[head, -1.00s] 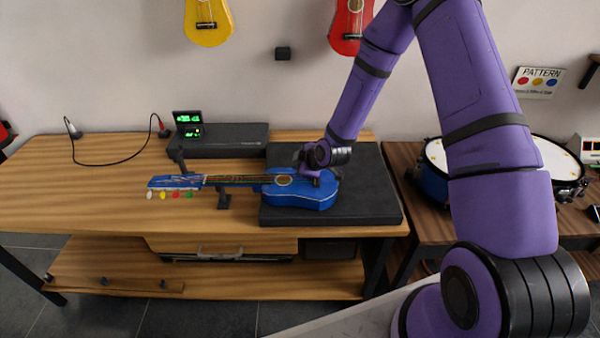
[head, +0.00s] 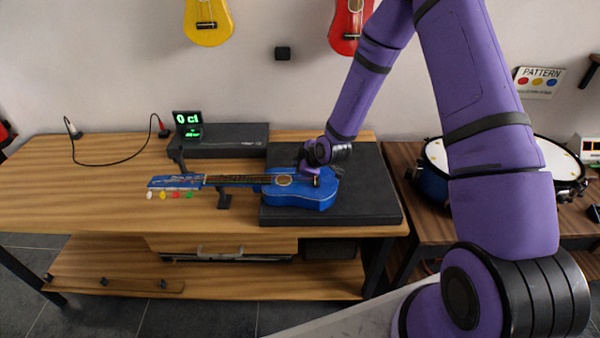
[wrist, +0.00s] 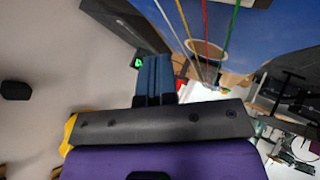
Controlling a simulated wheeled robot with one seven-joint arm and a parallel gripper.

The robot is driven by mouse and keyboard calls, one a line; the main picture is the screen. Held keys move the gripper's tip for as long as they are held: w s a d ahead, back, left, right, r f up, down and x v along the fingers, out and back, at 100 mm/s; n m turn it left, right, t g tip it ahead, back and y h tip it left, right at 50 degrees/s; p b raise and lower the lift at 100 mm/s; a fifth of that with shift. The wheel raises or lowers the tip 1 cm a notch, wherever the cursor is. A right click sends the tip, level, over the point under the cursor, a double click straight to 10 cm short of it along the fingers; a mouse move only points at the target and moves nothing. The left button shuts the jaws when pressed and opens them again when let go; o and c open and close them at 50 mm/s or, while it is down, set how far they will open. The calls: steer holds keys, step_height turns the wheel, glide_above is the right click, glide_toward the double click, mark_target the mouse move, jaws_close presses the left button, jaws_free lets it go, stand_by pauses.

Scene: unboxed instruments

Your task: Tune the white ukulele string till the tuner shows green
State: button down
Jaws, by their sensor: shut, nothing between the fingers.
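The blue ukulele (head: 300,198) lies flat, its body on a dark pad and its neck to the left. Its white, yellow, red and green pegs stick out at the headstock; the white peg (head: 149,195) is leftmost. In the wrist view the white string (wrist: 172,30) is the leftmost of the coloured strings. The tuner (head: 187,119) stands open at the back with large green characters, seemingly "0 c" and a cut-off mark, above a smaller green display. My gripper (head: 316,180) is over the body, right of the sound hole. Its fingers (wrist: 155,62) are shut and empty, close beside the strings.
A black box (head: 225,140) lies behind the ukulele, and a neck stand (head: 223,199) is under the neck. A cable (head: 105,164) loops at the back left. A drum (head: 430,185) stands on the right table.

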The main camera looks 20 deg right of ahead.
steer(key=shift+r, duration=2.5)
stand_by(0.4)
step_height(320, 180, up, 14)
steer(key=m+g+h, duration=0.1)
steer(key=m+h, duration=0.1)
steer(key=m, duration=0.1)
glide_above(299, 176)
steer(key=s+d, duration=0.4)
steer(key=s, duration=0.1)
steer(key=s+d+r+m+h, duration=0.2)
steer(key=s+r+m, duration=0.2)
steer(key=s+r, duration=0.55)
steer(key=s+r+m+g, duration=0.1)
steer(key=s+r+m, duration=0.2)
steer(key=s, duration=0.8)
steer(key=s+d+r+m+g, duration=0.1)
steer(key=s+r+m, duration=0.2)
steer(key=s+r, duration=0.5)
steer(key=s, duration=0.3)
steer(key=shift+s+d+m, duration=0.2)
steer(key=shift+s+m, duration=0.1)
steer(key=shift+m, duration=0.1)
